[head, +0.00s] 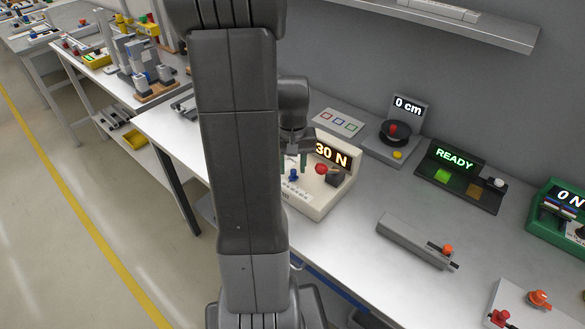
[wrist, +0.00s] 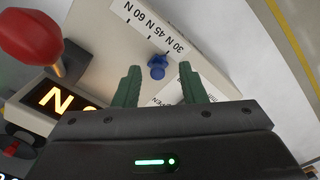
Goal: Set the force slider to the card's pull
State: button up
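The cream force unit (head: 322,200) stands on the bench, its display (head: 333,153) reading 30 N. Its blue slider knob (head: 293,175) also shows in the wrist view (wrist: 157,66), near the 30 N end of the visible part of a scale strip (wrist: 150,25) marked 30, 45 and 60 N. My gripper (wrist: 158,75) is open, its green fingers on either side of the knob with gaps at both sides. In the head view my gripper (head: 292,160) is just above the unit, partly behind my arm. I cannot make out a card stating a pull.
A red knob (wrist: 30,38) on the unit stands close to my gripper. A board with coloured squares (head: 339,123), a 0 cm device (head: 393,140), a READY box (head: 460,178) and a grey rail (head: 415,242) are on the bench. Bare bench separates them.

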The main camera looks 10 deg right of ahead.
jog(key=shift+w+d+f, duration=0.2)
jog(key=shift+w+f, duration=0.1)
jog(key=shift+f, duration=0.6)
grip_shut()
jog(key=shift+s+d, duration=1.1)
jog(key=shift+s, duration=0.25)
jog(key=shift+w+a, duration=0.1)
grip_release()
